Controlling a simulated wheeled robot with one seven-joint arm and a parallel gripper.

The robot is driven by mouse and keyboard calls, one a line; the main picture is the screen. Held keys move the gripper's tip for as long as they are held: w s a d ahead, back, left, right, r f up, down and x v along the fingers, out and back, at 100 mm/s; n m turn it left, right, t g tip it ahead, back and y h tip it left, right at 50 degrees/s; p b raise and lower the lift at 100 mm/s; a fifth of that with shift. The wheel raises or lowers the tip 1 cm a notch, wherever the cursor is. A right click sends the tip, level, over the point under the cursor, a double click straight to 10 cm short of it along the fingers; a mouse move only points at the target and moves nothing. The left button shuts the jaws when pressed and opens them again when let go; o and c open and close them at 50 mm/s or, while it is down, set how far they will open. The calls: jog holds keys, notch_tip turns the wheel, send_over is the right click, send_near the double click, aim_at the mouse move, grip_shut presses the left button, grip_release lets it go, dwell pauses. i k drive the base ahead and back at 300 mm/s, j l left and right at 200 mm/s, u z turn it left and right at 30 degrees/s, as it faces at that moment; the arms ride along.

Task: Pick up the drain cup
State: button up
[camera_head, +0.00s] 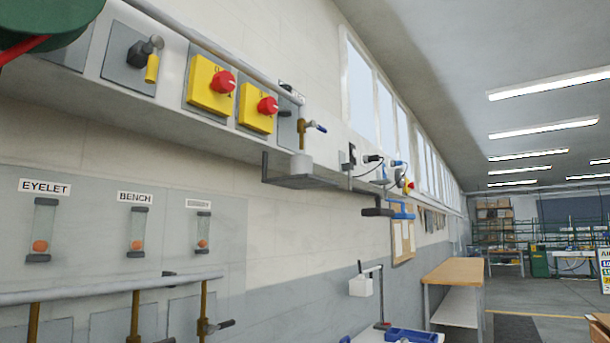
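A small pale grey cup (301,166), which looks like the drain cup, stands upright on a narrow grey wall shelf (318,183). It sits below a brass valve (302,135) with a blue-tipped lever. The inside of the cup cannot be seen from this low angle. My gripper is not in view, so its state does not show.
Yellow switch boxes with red knobs (257,107) line the wall panel left of the cup. Labelled sight tubes (136,231) and a pipe rail (110,289) are below. A black-and-blue tool pair (378,211) hangs right of the shelf. A wooden bench (453,271) stands farther back; floor shows at right.

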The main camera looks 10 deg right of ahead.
aim_at(299, 164)
jog(key=i+l+u, duration=0.3)
jog(key=l, duration=0.35)
jog(key=i+l+u, duration=0.15)
jog(key=l, duration=0.25)
jog(key=i+l+u, duration=0.15)
jog(key=l, duration=0.25)
jog(key=i+l+u, duration=0.15)
jog(key=l, duration=0.25)
jog(key=i+l+u, duration=0.1)
jog(key=l, duration=0.3)
